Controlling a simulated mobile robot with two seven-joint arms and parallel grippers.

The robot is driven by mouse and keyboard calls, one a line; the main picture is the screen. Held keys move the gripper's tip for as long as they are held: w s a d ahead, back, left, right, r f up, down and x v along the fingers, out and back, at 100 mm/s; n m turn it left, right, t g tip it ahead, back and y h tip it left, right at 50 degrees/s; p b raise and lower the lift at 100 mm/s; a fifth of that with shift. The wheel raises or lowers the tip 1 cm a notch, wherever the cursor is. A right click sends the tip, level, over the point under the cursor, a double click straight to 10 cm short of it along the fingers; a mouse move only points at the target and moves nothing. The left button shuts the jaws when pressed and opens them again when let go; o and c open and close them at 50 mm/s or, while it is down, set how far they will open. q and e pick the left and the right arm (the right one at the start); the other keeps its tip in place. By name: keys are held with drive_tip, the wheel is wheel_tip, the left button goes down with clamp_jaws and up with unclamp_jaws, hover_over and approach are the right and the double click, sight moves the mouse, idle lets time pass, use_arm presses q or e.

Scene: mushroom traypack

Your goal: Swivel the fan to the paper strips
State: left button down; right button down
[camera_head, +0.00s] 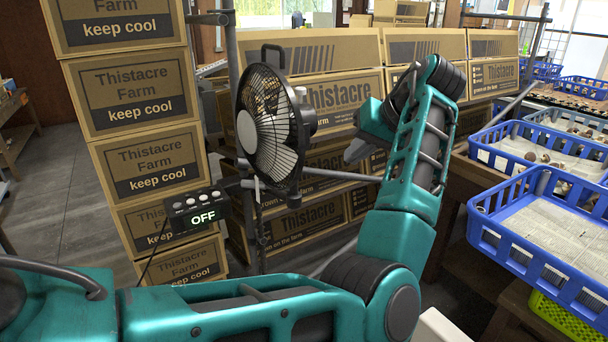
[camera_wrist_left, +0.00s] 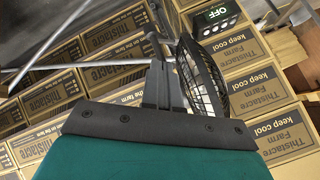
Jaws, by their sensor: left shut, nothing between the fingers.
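The black fan (camera_head: 270,125) stands on a pole among the carton stacks, its round cage facing left and toward me. I cannot make out the paper strips.
Tall carton stacks stand left (camera_head: 135,100) and behind the fan (camera_head: 325,55). Blue crates (camera_head: 535,245) with mushrooms line the bench at right. A green crate (camera_head: 565,318) sits below. Open floor (camera_head: 75,190) lies at left.

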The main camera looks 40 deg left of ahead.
use_arm(q)
drive_tip(key=s+a+f, duration=0.1)
drive_tip(key=a+f, duration=0.5)
drive_tip(key=a, duration=0.3)
drive_tip(key=shift+s+a, duration=0.15)
drive_tip(key=shift+s, duration=0.05)
use_arm(e)
drive_tip(key=shift+w+a+f, duration=0.1)
drive_tip(key=shift+a+f, duration=0.05)
drive_tip(key=shift+f, duration=0.05)
